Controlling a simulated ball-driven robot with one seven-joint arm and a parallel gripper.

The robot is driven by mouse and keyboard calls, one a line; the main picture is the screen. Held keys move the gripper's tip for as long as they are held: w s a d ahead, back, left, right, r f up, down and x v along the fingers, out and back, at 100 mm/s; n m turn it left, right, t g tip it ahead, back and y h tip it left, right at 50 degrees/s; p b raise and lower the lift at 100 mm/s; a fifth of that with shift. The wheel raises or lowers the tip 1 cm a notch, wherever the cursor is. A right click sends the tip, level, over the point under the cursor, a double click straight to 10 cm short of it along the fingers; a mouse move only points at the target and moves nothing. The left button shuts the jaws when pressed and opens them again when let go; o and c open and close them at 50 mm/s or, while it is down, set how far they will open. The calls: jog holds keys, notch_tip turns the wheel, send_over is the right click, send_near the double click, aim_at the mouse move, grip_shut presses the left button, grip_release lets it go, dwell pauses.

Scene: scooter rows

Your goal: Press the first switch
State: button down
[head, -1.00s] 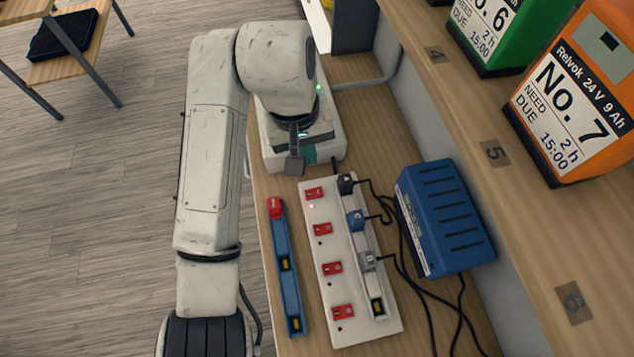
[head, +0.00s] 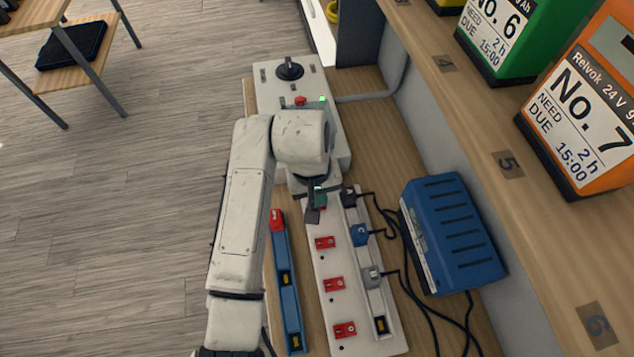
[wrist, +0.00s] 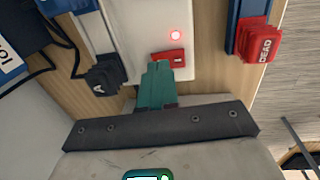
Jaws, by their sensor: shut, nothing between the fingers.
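The white power strip (head: 360,300) lies on the wooden bench with a column of red switches. In the head view the lower three show, such as the second switch (head: 325,242); my gripper hides the first. My gripper (head: 313,213) is shut and empty at the strip's far end. Its teal fingertips (wrist: 157,68) overlap the near edge of the first switch in the wrist view; I cannot tell whether they touch it.
A blue bar (head: 286,285) with a red DEAD end (wrist: 256,42) lies left. A blue box (head: 455,235) stands right, a dial box (head: 310,75) behind.

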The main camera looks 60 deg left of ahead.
jog(key=shift+f, duration=0.45)
jog(key=shift+w, duration=0.15)
jog(key=shift+f, duration=0.25)
jog(key=shift+p, duration=0.35)
jog(key=shift+s+a+p, duration=0.15)
jog(key=shift+s+p, duration=0.35)
jog(key=shift+s, duration=0.35)
jog(key=shift+r, duration=0.1)
jog(key=shift+w+r+p, duration=0.1)
jog(key=shift+r+p, duration=0.45)
notch_tip(320, 180, up, 13)
jog(key=s+p, duration=0.1)
jog(key=shift+s+a, duration=0.3)
jog(key=shift+s, duration=0.05)
